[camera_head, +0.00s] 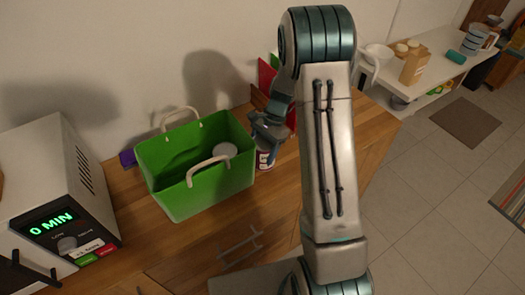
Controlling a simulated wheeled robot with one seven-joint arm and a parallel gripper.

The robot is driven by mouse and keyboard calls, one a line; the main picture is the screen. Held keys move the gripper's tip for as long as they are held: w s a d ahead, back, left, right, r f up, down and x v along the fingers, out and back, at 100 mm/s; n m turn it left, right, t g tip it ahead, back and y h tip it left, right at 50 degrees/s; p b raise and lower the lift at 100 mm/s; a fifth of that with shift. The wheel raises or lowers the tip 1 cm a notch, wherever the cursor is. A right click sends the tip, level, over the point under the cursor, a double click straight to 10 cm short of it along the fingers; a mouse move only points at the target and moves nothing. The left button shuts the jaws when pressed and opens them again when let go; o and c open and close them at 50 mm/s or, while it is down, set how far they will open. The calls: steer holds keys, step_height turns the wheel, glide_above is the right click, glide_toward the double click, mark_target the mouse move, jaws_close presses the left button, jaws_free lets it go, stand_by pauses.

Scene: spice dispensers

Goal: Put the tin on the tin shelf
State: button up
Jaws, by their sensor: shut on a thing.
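A tin (265,158) with a white and dark red label stands upright or hangs at the counter's back, right of the green bag. My gripper (265,138) is shut on its upper part from above; the fingers and my arm hide much of it. I cannot tell whether the tin touches the counter. A second round, pale-topped thing (225,150), perhaps another tin, is inside the green bag (205,195). Behind my gripper is a small wooden rack (258,97), partly hidden by my arm; I cannot tell whether it is the tin shelf.
A microwave (55,185) stands on the left of the wooden counter (190,240). A red item (266,75) stands upright behind my arm. The counter's front has free room.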

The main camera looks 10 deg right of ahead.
steer(key=shift+f, duration=0.85)
steer(key=shift+f, duration=0.2)
steer(key=o, duration=1.3)
steer(key=shift+r, duration=0.15)
